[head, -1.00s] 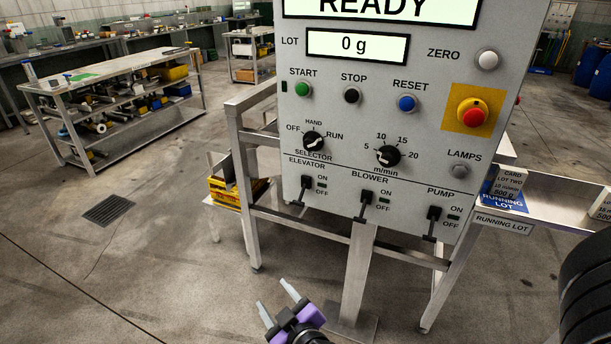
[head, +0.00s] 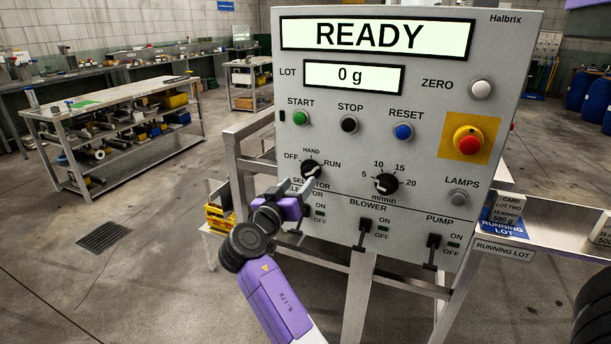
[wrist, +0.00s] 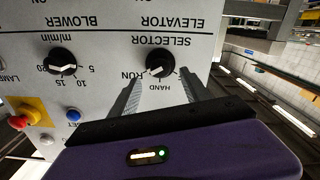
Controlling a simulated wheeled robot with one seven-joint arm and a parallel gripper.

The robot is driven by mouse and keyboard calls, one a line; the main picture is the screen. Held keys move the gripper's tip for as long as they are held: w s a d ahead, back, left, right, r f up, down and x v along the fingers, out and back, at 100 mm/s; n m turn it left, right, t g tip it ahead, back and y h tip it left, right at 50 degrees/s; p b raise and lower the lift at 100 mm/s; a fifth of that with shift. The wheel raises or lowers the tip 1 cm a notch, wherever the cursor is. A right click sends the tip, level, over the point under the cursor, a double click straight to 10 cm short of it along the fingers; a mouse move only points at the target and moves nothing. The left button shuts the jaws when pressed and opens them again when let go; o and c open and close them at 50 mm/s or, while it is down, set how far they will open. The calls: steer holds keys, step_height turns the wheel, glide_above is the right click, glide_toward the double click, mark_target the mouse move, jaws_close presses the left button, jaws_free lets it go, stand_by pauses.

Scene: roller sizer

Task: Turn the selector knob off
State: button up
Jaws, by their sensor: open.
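The selector knob (head: 311,169) is a round black knob with a white pointer, on the grey control panel (head: 350,120). Its labels are OFF at left, HAND at top and RUN at right. In the wrist view the panel appears upside down, and the knob's (wrist: 160,64) white pointer is turned toward RUN. My gripper (head: 299,182) is open, just in front of and below the knob, partly covering the SELECTOR and ELEVATOR labels. In the wrist view the fingers of my gripper (wrist: 161,82) stand either side of the knob's line, apparently short of it.
START (head: 301,118), STOP (head: 349,124) and RESET (head: 403,131) buttons sit above. A red emergency button (head: 468,142) is at right. Toggle switches, including the blower switch (head: 364,230), line the panel's bottom.

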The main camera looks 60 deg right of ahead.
mark_target(306, 174)
steer(key=shift+w+d+p, duration=0.15)
steer(key=shift+d+p, duration=0.05)
steer(key=shift+d, duration=1.3)
steer(key=shift+w+d+p, duration=0.15)
steer(key=shift+d, duration=1.35)
jaws_close()
